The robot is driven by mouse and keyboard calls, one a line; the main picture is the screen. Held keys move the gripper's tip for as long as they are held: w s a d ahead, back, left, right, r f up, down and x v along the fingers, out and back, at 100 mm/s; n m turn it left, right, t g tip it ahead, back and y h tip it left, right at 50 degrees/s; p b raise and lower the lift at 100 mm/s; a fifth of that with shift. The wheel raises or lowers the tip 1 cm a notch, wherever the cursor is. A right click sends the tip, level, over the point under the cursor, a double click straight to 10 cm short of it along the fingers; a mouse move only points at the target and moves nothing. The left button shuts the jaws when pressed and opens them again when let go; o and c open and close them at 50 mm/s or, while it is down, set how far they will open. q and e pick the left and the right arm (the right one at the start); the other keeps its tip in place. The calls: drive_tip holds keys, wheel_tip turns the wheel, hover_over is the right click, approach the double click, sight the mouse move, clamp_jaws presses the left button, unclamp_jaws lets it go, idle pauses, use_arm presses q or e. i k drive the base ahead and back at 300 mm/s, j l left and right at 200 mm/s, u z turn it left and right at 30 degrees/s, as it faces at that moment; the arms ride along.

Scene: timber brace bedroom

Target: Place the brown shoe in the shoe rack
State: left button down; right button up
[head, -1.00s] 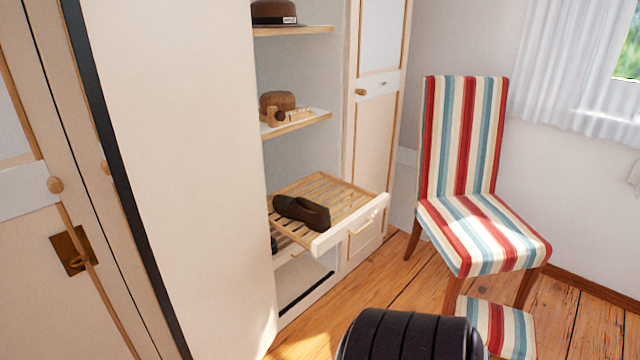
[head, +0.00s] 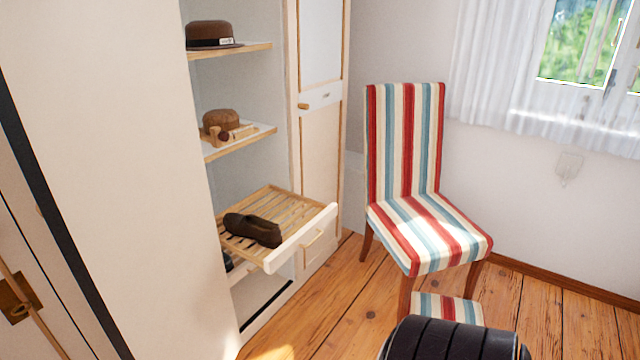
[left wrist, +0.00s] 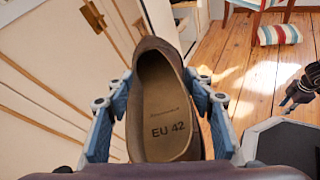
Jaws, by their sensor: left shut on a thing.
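A brown shoe (left wrist: 165,105) fills the middle of the left wrist view, its opening facing the camera and "EU 42" on the insole. My left gripper (left wrist: 160,110) is shut on it, with blue fingers on both sides. A matching dark brown shoe (head: 253,229) lies on the pulled-out slatted shoe rack (head: 283,206) in the wardrobe, in the head view. The rack has free slats behind and beside that shoe. My left gripper and the held shoe are outside the head view.
A wardrobe door (head: 130,150) stands open left of the rack. A striped chair (head: 405,180) stands to its right, with a striped stool (head: 447,307) in front. Hats (head: 212,35) sit on upper shelves. Wooden floor (head: 345,290) is clear before the rack.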

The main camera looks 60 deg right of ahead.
sight(279, 213)
drive_tip(key=l+z, duration=0.25)
drive_tip(key=l, duration=0.15)
drive_tip(key=i+l+z, duration=0.2)
drive_tip(key=l, duration=0.15)
drive_tip(key=l+z, duration=0.25)
drive_tip(key=i+l+z, duration=0.25)
drive_tip(key=l, duration=0.2)
drive_tip(key=i+l+z, duration=0.25)
drive_tip(key=k+l, duration=0.05)
drive_tip(key=k, duration=0.05)
